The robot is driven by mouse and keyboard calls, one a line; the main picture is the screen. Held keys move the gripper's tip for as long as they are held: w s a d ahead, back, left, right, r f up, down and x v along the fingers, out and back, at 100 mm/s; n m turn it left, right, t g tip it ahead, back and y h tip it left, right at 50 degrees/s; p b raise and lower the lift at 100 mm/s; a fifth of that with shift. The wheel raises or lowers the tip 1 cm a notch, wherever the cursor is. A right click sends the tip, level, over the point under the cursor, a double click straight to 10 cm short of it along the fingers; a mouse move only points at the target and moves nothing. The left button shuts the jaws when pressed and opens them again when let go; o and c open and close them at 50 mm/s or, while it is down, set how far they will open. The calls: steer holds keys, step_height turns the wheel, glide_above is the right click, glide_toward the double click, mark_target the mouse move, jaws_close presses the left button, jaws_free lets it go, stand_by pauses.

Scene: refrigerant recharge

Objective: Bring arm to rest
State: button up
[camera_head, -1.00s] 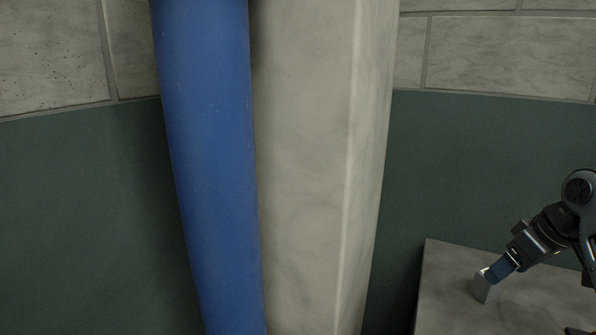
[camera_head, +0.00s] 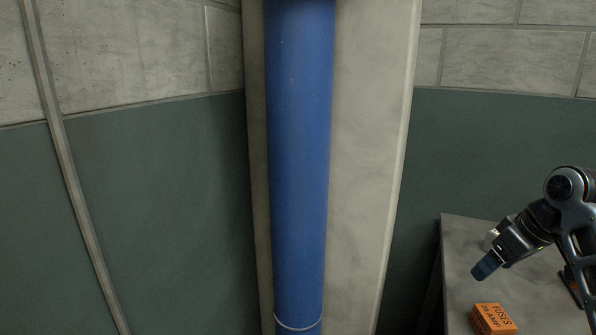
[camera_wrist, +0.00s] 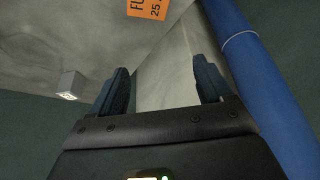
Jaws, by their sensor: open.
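My gripper (camera_head: 484,268) is at the right of the head view, pointing down and to the left at the near left part of a grey bench. In the wrist view its two dark fingers (camera_wrist: 162,92) stand wide apart with nothing between them. My arm is bent, with its elbow at the right edge of the head view.
A grey bench (camera_head: 457,290) carries an orange fuse box (camera_head: 493,319) and a small grey block (camera_head: 491,238), also in the wrist view (camera_wrist: 70,84). A blue vertical pipe (camera_head: 299,170) stands before a concrete pillar (camera_head: 372,150). Green and stone walls lie behind.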

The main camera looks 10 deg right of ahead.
steer(key=s+a+f+m+t+y, duration=0.1)
steer(key=s+a+f+t, duration=0.15)
steer(key=a+f, duration=1)
steer(key=s+a+f+m+t, duration=0.25)
steer(key=s+a+f, duration=0.25)
steer(key=s+a, duration=0.55)
steer(key=s+a+r+t+h, duration=0.1)
steer(key=s+a+t+h, duration=0.3)
steer(key=s, duration=1.1)
steer(key=s+r+n+t+y, duration=0.1)
steer(key=s+r+y, duration=0.1)
steer(key=s+r, duration=1)
steer(key=s, duration=0.2)
steer(key=shift+s+d, duration=0.35)
steer(key=shift+r, duration=0.1)
